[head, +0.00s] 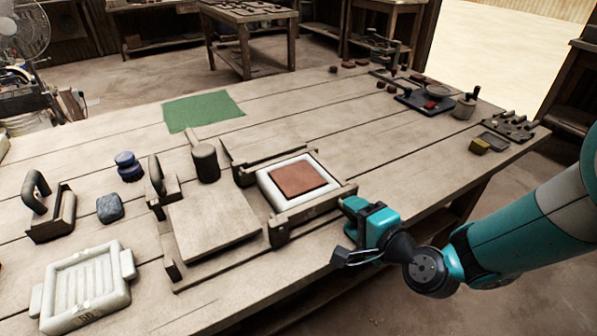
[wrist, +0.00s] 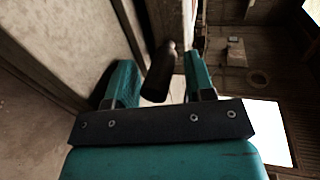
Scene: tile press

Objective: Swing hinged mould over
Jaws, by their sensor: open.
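The hinged mould is a wooden press frame (head: 330,200) holding a white square block (head: 267,190) with a flat red-brown clay slab (head: 299,179) on top. A bare wooden board (head: 212,222) lies flat directly to its left. My gripper (head: 345,232) is at the frame's front right corner, above the table's front edge. In the wrist view my gripper (wrist: 155,85) has its two teal fingers apart. A dark rounded peg or handle (wrist: 160,72) shows between them, with gaps visible. I cannot tell whether either finger touches it. The head view hides this peg behind my gripper.
A dark mallet (head: 205,162) stands behind the board, beside an upright handle (head: 156,175). A white relief mould (head: 85,288) lies at the front left. A green cloth (head: 202,111) lies behind. The right middle of the table (head: 385,145) is clear.

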